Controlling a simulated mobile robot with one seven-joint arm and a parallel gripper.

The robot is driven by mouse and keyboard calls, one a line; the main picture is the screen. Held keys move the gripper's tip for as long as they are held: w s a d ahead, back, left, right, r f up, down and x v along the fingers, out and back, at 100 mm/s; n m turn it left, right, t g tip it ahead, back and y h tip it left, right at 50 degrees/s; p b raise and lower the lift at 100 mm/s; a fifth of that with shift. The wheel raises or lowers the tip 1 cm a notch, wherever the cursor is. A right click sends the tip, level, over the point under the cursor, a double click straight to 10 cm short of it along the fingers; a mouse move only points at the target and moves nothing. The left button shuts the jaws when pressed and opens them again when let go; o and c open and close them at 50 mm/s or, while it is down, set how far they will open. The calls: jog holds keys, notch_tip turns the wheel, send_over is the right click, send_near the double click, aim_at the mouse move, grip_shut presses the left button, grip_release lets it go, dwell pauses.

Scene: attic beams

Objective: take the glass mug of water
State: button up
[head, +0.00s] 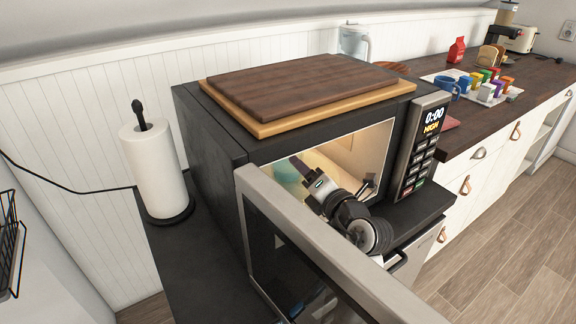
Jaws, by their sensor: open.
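The microwave (212,150) stands on the dark counter with its door (262,250) swung open towards me. My gripper (332,174) is inside the lit cavity, reaching in past the open door. It is open, and its fingertips are hard to make out. A pale teal, glassy shape (287,174) shows in the cavity to the left of my gripper. It may be the glass mug of water, but its outline is blurred and partly hidden by my gripper and the door. I cannot tell whether my gripper touches it.
Wooden boards (300,82) lie on top of the microwave. A paper towel roll (153,165) stands to its left. The control panel (422,148) is right of the opening. A glass pitcher (353,42) stands behind. A blue mug (446,87) and coloured items sit on the right counter.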

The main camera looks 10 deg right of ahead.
jog(key=shift+x, duration=0.75)
grip_shut()
